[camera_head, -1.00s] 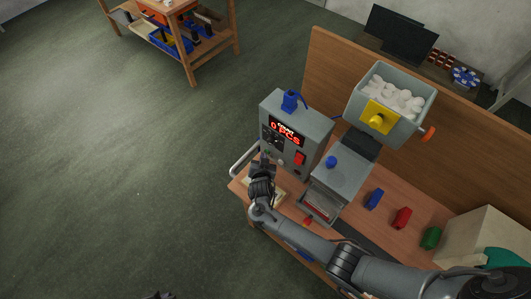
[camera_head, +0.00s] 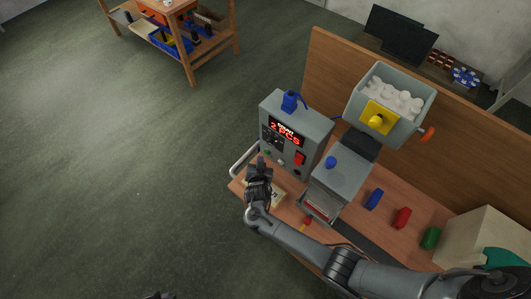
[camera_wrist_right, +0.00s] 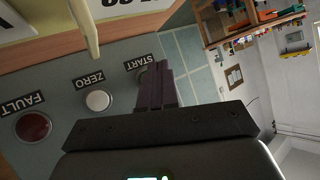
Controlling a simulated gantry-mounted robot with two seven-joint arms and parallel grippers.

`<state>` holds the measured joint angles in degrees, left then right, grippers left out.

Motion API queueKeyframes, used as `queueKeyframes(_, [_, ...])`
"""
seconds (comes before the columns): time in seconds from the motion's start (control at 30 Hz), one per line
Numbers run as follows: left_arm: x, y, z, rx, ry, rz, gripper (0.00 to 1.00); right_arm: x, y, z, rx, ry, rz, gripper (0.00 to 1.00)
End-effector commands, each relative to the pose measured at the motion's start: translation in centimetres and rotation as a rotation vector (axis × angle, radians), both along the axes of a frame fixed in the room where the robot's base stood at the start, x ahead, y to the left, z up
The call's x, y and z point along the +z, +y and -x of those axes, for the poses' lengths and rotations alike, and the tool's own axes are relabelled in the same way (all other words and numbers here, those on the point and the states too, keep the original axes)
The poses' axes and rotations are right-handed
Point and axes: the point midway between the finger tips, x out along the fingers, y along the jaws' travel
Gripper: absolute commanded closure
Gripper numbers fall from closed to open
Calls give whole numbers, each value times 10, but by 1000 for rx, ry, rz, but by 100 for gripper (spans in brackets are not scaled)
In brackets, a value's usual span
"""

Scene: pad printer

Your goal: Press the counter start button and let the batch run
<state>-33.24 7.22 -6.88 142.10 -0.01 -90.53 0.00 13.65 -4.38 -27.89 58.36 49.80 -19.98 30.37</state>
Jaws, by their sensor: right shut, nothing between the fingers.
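The grey counter box (camera_head: 312,148) stands on the bench with a red lit display (camera_head: 286,132) that appears to read 2 PCS. In the right wrist view its panel has a START label (camera_wrist_right: 140,62), a white ZERO button (camera_wrist_right: 98,100) and a dark red FAULT lamp (camera_wrist_right: 33,127). The start button itself is hidden behind my fingers in that view. My right gripper (camera_head: 257,163) is shut and empty, just in front of the panel's lower left. In the right wrist view its fingertips (camera_wrist_right: 158,74) are beside the START label; I cannot tell any contact. My left gripper is not in view.
The grey printer unit (camera_head: 340,182) stands right of the box, below a hopper (camera_head: 398,98) of white pieces. Blue (camera_head: 374,199), red (camera_head: 402,217) and green (camera_head: 431,238) objects lie on the bench. The floor at left is open.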

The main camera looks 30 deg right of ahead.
Motion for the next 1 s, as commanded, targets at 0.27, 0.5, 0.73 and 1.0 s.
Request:
queueKeyframes(0.27, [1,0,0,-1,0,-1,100,0,21,9,0,0,-3,100])
queueKeyframes(0.5, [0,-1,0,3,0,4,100,-1,42,18,1,1,-2,100])
queueKeyframes(0.73, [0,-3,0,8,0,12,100,0,53,23,0,1,-1,100])
queueKeyframes(1.0, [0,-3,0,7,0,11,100,0,55,24,0,0,0,100])
